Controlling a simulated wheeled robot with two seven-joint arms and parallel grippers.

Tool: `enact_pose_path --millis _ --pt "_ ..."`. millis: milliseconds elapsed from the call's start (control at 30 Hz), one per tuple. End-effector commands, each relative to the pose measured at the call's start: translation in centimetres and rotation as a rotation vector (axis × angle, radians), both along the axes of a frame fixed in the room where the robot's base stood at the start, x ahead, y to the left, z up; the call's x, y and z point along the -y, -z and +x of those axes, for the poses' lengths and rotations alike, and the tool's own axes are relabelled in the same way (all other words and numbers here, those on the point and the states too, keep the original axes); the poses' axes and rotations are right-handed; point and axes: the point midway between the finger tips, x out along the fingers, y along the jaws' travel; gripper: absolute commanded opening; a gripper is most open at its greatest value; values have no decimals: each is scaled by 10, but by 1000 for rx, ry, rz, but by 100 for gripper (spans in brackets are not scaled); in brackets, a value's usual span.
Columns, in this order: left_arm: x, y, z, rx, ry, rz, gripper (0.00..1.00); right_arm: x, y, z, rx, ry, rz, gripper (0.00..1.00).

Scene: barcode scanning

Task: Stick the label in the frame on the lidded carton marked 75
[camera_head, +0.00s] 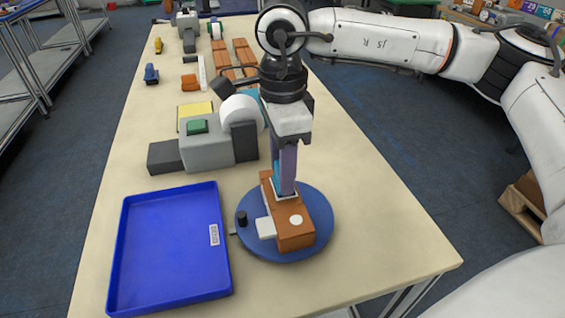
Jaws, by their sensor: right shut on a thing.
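A brown carton (294,236) lies on a round blue turntable (320,205) near the front of the table. A white round spot and a white patch show on or beside it; I cannot read a 75 on it. My right gripper (285,186) points straight down over the far end of this carton. It is shut on a small pale piece, which looks like the label (285,195), at or just above the carton's top. Whether the label touches the carton, and the frame under it, I cannot tell. My left gripper is not in view.
A blue tray (117,262) stands left of the turntable. Behind it sits a grey machine (205,154) with a white roll (242,109). Brown pieces (243,52) and small tools lie farther back. The table's right side (375,205) is clear.

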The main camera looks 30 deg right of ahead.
Motion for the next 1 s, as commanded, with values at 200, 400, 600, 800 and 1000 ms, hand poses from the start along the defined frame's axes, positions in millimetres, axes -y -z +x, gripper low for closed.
enact_pose_path --millis 200,400,600,800,1000 --pt "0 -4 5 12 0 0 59 0 0 0 0 0 0 13" --pt "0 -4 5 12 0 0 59 0 0 0 0 0 0 13" --pt "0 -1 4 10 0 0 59 -1 1 0 0 -1 0 13" --pt "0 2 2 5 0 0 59 -2 0 0 0 0 -1 13" --pt "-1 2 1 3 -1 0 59 -2 -1 0 0 0 -1 13"
